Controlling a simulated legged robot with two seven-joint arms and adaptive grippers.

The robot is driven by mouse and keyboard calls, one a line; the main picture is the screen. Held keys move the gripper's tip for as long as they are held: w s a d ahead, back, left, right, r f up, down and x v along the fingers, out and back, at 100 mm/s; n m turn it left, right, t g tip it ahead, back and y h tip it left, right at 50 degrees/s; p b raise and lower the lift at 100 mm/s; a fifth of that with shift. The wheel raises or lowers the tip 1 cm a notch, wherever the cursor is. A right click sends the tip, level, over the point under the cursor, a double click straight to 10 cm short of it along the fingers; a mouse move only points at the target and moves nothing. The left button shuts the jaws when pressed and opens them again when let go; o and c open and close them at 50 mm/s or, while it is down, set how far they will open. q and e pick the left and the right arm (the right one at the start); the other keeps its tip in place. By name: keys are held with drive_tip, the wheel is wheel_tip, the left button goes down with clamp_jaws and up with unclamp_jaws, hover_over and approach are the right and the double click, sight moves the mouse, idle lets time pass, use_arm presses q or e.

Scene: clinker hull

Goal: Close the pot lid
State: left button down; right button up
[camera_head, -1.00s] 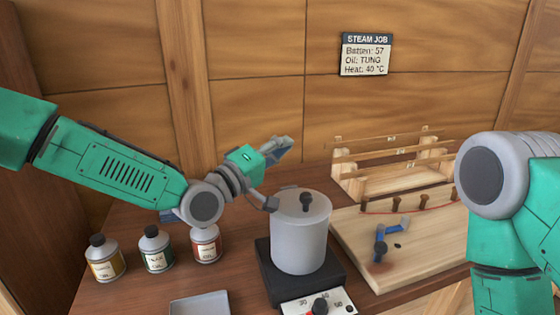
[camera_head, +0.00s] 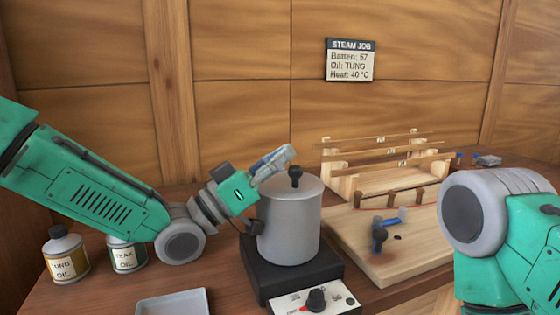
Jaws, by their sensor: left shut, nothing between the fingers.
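The grey pot (camera_head: 289,232) stands upright on a black hot plate (camera_head: 262,270). Its lid (camera_head: 287,187), with a black knob (camera_head: 295,175), lies flat on top and looks seated on the rim, though the left rim is partly hidden by my gripper. My left gripper (camera_head: 283,158) is shut and empty. Its fingers are at the lid's upper left edge, just left of the knob; I cannot tell whether they touch the lid. My right arm is at the right edge, and its gripper is out of view.
Bottles labelled tung oil (camera_head: 65,258) and teak oil (camera_head: 125,254) stand at left. A shallow grey tray (camera_head: 172,304) lies in front. A wooden board (camera_head: 420,252) with a blue-handled tool (camera_head: 381,236) and a wooden rack (camera_head: 385,178) are right of the pot.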

use_arm(q)
drive_tip(key=shift+s+d+f+b, duration=0.1)
drive_tip(key=shift+s+f+b, duration=0.4)
drive_tip(key=shift+f, duration=0.2)
